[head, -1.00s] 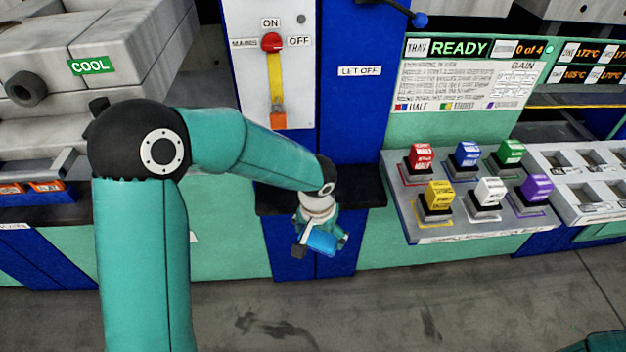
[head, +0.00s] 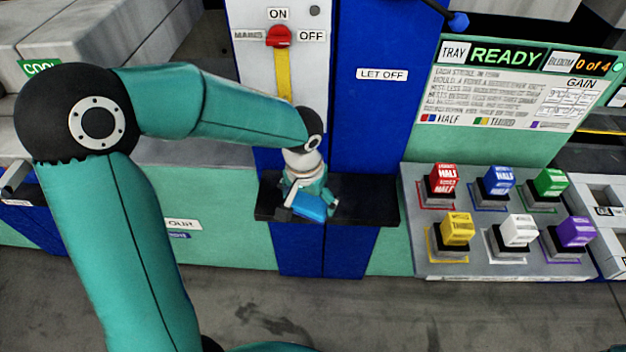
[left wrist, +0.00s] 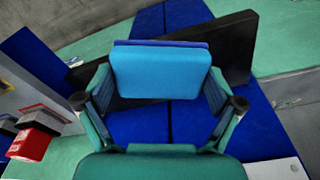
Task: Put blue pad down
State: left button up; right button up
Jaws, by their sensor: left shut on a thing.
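My left gripper (head: 312,203) is shut on the blue pad (head: 309,207), a light-blue slab with a darker blue edge. In the head view the pad shows in front of a narrow black shelf (head: 365,197) on the blue column. In the left wrist view the pad (left wrist: 160,72) sits between the two fingers (left wrist: 159,88), with the black shelf (left wrist: 238,45) beyond it. I cannot tell whether the pad touches the shelf. My right gripper is not in view.
A sloped panel (head: 425,258) right of the shelf carries several coloured blocks, including a blue one (head: 498,180). Above the shelf is a red mains lever (head: 279,37). A green READY sign (head: 506,56) stands upper right. The shelf's right part is bare.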

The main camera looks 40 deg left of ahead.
pick_arm(q)
jog(key=w+a, duration=0.1)
jog(key=w, duration=0.1)
jog(key=w+a+f+p, duration=0.1)
jog(key=w+a, duration=0.1)
jog(key=w, duration=0.1)
jog(key=w+a+f+p, duration=0.1)
jog(key=w, duration=0.1)
jog(key=shift+w+a, duration=0.3)
jog(key=shift+a, duration=0.05)
notch_tip(320, 180, down, 4)
jog(key=shift+p, duration=0.55)
jog(key=shift+w+f+p, duration=0.15)
jog(key=shift+f+p, duration=0.1)
jog(key=shift+p, duration=0.1)
jog(key=shift+a+f, duration=0.1)
jog(key=shift+f, duration=0.15)
